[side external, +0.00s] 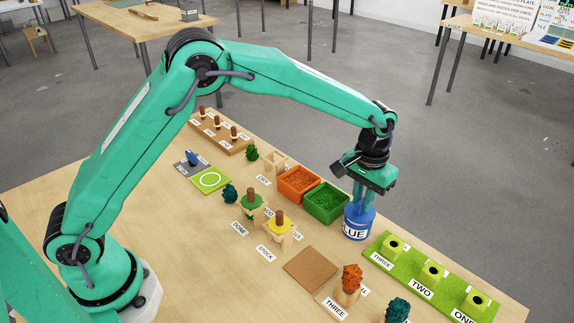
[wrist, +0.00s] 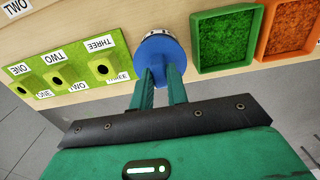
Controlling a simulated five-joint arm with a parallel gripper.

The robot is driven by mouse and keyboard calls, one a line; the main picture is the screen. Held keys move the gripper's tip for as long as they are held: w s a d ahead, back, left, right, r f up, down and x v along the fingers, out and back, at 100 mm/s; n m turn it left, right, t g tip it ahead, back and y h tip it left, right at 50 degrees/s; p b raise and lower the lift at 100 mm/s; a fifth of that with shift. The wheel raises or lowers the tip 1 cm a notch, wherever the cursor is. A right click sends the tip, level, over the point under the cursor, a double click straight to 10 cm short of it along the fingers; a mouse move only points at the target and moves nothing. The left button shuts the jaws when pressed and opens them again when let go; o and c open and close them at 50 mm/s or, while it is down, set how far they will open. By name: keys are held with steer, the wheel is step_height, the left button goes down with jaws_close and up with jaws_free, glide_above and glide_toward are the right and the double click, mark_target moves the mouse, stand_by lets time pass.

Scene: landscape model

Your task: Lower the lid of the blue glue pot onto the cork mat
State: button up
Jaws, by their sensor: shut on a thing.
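The blue glue pot (side external: 358,230) stands on the table beside the green tray, with its white label partly reading "LUE". Its blue lid (wrist: 160,48) looks like a round disc on top of the pot in the wrist view. My gripper (side external: 361,205) points down over the pot, its fingers shut on the lid at the middle. The gripped part is hidden between the fingertips (wrist: 162,72). I cannot tell any gap between lid and pot. The brown square cork mat (side external: 311,270) lies flat and bare, to the left and nearer the camera than the pot.
Green (side external: 326,203) and orange (side external: 298,183) trays stand left of the pot. A green board with several numbered holders (side external: 433,272) is at its right. Small model trees (side external: 351,279) stand near the mat, and yellow and green discs on stands (side external: 279,226) lie beyond it.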

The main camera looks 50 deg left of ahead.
steer(key=shift+r, duration=2.1)
steer(key=shift+s, duration=0.15)
steer(key=shift+s+d+f, duration=0.15)
steer(key=shift+s, duration=0.35)
steer(key=s+f, duration=0.3)
steer(key=s, duration=1.1)
steer(key=shift+s+f, duration=0.35)
steer(key=shift+f, duration=0.05)
steer(key=shift+f, duration=0.2)
steer(key=shift+f, duration=2.65)
steer(key=shift+f, duration=0.1)
